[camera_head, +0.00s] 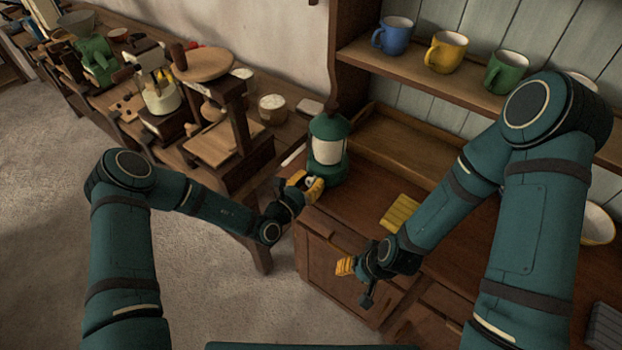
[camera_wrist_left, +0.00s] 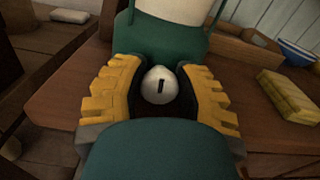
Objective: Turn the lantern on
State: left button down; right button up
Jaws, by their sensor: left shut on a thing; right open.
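The lantern (camera_head: 327,150) has a green base and cap around a pale middle section and stands upright at the left end of the wooden counter. In the left wrist view its green lower body (camera_wrist_left: 160,38) fills the top middle. A round white knob (camera_wrist_left: 159,85) with a dark mark sits on its front. My left gripper (camera_head: 309,185) is at the lantern's front, its yellow fingers closed around the knob, one on each side. My right gripper (camera_head: 345,267) is open and empty, in front of the cabinet and apart from the lantern.
A yellow block or sponge (camera_head: 400,212) lies on the counter to the right of the lantern. A shelf above holds a blue mug (camera_head: 393,35), a yellow mug (camera_head: 445,52) and a green mug (camera_head: 506,71). A crowded wooden bench (camera_head: 222,145) stands to the left.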

pick_arm(q)
jog(key=shift+r+n+p, duration=0.1)
jog(key=shift+n+p, duration=0.55)
jog(key=shift+n, duration=0.95)
jog(key=c, duration=0.6)
grip_release()
jog(key=shift+a, duration=0.1)
jog(key=v, duration=1.2)
